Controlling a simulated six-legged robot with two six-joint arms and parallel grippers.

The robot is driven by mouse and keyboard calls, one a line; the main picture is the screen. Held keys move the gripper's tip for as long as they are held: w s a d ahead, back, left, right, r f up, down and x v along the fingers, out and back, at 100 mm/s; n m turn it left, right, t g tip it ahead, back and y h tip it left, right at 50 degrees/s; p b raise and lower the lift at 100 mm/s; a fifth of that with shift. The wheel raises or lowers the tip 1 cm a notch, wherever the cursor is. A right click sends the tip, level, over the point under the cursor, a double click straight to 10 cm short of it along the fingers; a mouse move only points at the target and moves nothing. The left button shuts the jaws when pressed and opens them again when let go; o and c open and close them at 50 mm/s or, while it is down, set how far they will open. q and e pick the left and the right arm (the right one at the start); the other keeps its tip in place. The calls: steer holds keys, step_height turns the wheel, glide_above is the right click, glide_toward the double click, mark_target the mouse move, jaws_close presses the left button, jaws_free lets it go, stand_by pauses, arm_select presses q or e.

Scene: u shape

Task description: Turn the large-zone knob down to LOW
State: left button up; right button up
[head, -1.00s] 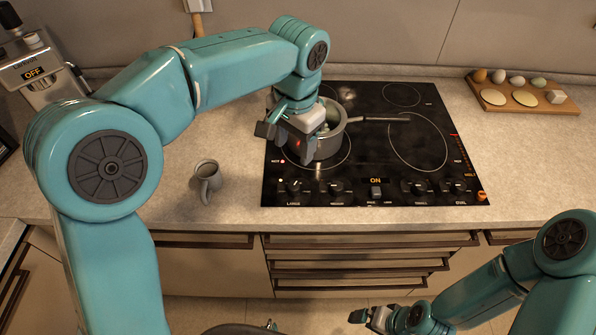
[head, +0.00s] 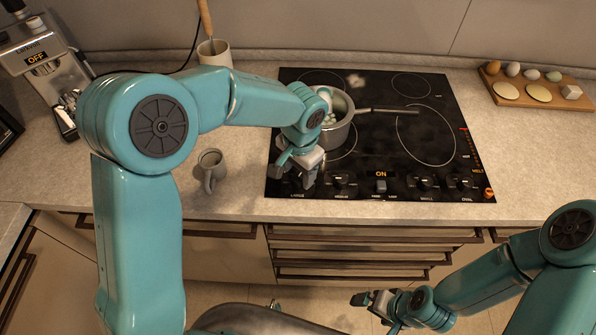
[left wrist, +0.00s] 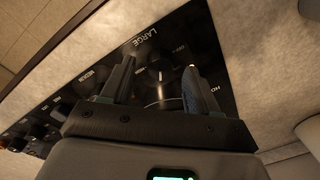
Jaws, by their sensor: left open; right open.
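The large-zone knob (left wrist: 159,78) is dark, with a pale pointer line, below the word LARGE in the left wrist view. It lies between the two fingers of my left gripper (left wrist: 160,82), which is open; no contact shows. In the head view, my left gripper (head: 292,174) hangs over the front left corner of the black cooktop (head: 385,150) and hides the knob. My right gripper (head: 372,300) is open and empty, low in front of the drawers.
A pot (head: 338,130) with pale round things inside stands on the cooktop just behind my left gripper, handle pointing right. Other knobs (head: 424,184) line the front edge. A board (head: 540,92) with eggs lies at the back right.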

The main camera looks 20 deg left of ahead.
arm_select(q)
steer(key=shift+w+d+f, duration=0.1)
steer(key=shift+w+f, duration=0.05)
steer(key=shift+f, duration=0.4)
steer(key=shift+w+f, duration=0.15)
steer(key=shift+f, duration=0.35)
steer(key=shift+s+r, duration=0.1)
steer(key=shift+s, duration=0.1)
steer(key=shift+w, duration=0.15)
steer(key=c, duration=1)
steer(key=shift+c, duration=0.2)
